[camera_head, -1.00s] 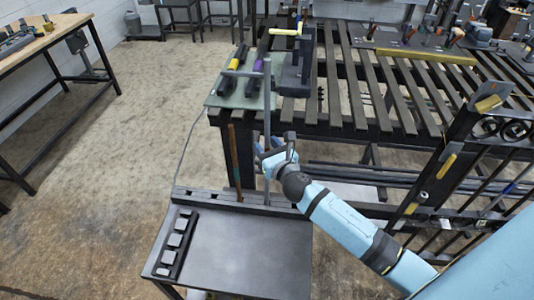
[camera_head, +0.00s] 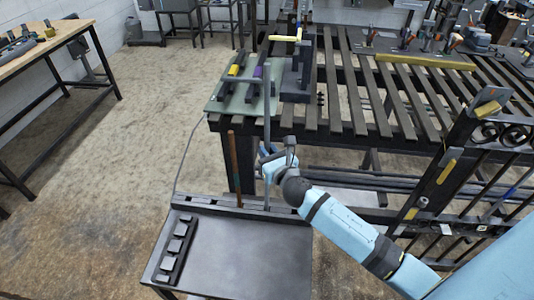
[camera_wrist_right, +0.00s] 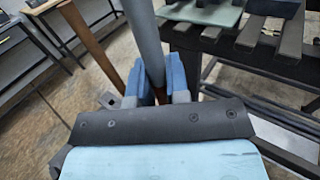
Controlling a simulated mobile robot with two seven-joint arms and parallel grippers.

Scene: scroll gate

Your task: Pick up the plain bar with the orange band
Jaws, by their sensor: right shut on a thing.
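A plain grey bar (camera_head: 267,105) stands upright, its lower end at the slotted rack along the back of the small dark table. My right gripper (camera_head: 266,153) is shut around it at mid-height. In the right wrist view, the grey bar (camera_wrist_right: 146,45) passes between the blue fingers of the gripper (camera_wrist_right: 162,88). I cannot make out an orange band on it; a brownish patch shows low between the fingers. A thin brown rod (camera_head: 234,165) stands upright just left of the grey bar. My left gripper is not in view.
The small table's top (camera_head: 245,262) is mostly bare, with a strip of grey blocks (camera_head: 176,248) at left. Behind stands a slatted bench (camera_head: 360,95) with a green mat holding dark yellow- and purple-banded bars. A black scroll gate (camera_head: 450,175) stands at right.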

